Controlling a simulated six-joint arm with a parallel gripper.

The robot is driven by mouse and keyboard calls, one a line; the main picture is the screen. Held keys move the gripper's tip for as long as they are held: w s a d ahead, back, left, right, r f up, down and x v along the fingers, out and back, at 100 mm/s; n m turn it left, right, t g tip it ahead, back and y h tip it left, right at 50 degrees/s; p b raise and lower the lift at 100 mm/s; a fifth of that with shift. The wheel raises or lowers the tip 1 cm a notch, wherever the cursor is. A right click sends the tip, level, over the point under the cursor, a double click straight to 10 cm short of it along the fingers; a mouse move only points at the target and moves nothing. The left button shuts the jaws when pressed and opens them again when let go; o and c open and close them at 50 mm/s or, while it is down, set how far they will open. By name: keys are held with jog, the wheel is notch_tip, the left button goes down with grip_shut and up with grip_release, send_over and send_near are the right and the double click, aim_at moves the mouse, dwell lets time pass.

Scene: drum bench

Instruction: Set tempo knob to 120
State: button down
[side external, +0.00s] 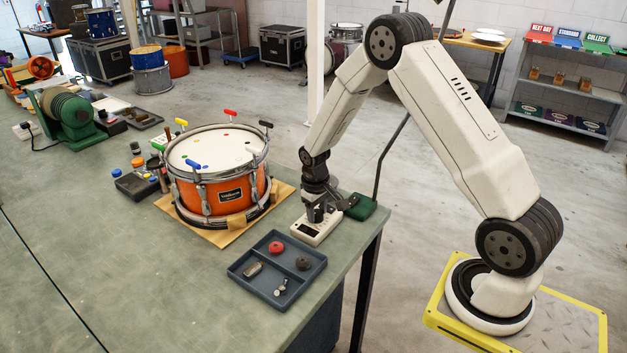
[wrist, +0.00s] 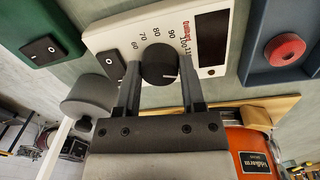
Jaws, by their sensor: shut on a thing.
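The white metronome box (side external: 317,227) lies on the bench by the right edge, beside the drum. In the wrist view its white face (wrist: 112,36) carries a dark display (wrist: 212,42), a rocker switch (wrist: 110,66) and a printed number scale. The black tempo knob (wrist: 159,60) has a pale pointer line toward its lower right in the picture. Numbers from 60 up to about 110 are visible around it; I cannot read the exact setting. My gripper (side external: 316,211) points down over the box. Its two fingers are shut on the knob, one on each side.
An orange drum (side external: 222,190) stands on a wooden board (side external: 237,236) close to the box. A blue-grey tray (side external: 262,290) with small parts lies in front. A green switch box (side external: 361,207) sits at the bench edge. The front left bench is clear.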

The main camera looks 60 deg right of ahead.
jog(key=shift+w+m, duration=0.1)
jog(key=shift+m, duration=0.6)
jog(key=shift+c, duration=2.3)
grip_release()
jog(key=shift+a+r, duration=0.15)
jog(key=shift+r, duration=1.85)
jog(key=shift+a+r, duration=0.1)
jog(key=shift+r, duration=1.85)
